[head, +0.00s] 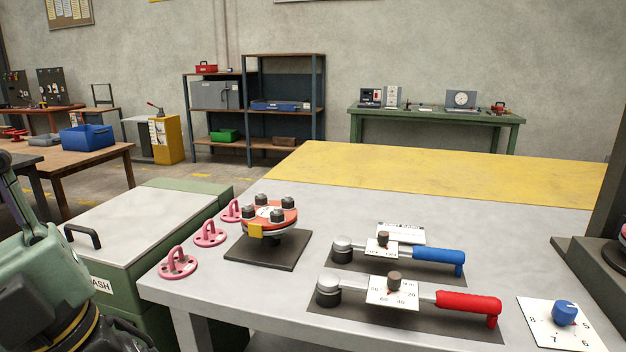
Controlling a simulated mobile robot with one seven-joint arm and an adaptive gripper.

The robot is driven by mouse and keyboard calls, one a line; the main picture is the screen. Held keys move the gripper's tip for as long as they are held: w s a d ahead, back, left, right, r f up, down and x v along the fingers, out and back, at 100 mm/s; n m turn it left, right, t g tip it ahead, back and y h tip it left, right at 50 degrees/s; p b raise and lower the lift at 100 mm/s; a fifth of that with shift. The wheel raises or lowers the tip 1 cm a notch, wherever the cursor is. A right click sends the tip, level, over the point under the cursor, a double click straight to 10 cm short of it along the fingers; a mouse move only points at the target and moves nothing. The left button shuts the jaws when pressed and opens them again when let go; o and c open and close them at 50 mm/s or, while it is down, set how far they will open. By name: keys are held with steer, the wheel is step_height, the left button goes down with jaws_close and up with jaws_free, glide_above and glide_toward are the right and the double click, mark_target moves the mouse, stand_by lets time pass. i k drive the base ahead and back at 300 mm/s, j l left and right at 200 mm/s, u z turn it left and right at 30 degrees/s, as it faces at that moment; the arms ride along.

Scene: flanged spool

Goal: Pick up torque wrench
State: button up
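Two torque wrenches lie side by side on the grey worktable (220,312) in the head view. The nearer torque wrench has a red handle (468,302), a grey shaft and a dark round head at its left end. The farther torque wrench has a blue handle (438,255) and the same kind of head. Each lies over a dark mat and carries a white scale card with a dark knob at mid-length. Parts of my own arm show at the lower left, away from both wrenches. My gripper is not in view.
A flanged spool (270,215) with an orange top and dark bolts stands on a dark plate, left of the wrenches. Several pink padlock-shaped pieces (177,263) line the left edge. A blue dial (565,312) on a white card is at right. A green bin (140,225) adjoins the table.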

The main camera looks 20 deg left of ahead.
mark_target(327, 288)
steer(key=l+u, duration=0.15)
steer(key=u, duration=0.25)
steer(key=l+u, duration=0.15)
steer(key=u, duration=0.2)
steer(key=l+u, duration=0.15)
steer(key=u, duration=0.25)
steer(key=k+l+u, duration=0.2)
steer(key=l, duration=0.15)
steer(key=l+u, duration=0.15)
steer(key=l, duration=0.25)
steer(key=k+l+u, duration=0.2)
steer(key=k+l, duration=0.15)
steer(key=l, duration=0.2)
steer(key=k+l, duration=0.15)
steer(key=l, duration=0.15)
steer(key=k+l, duration=0.2)
steer(key=l, duration=0.15)
steer(key=i+l, duration=0.2)
steer(key=i, duration=0.3)
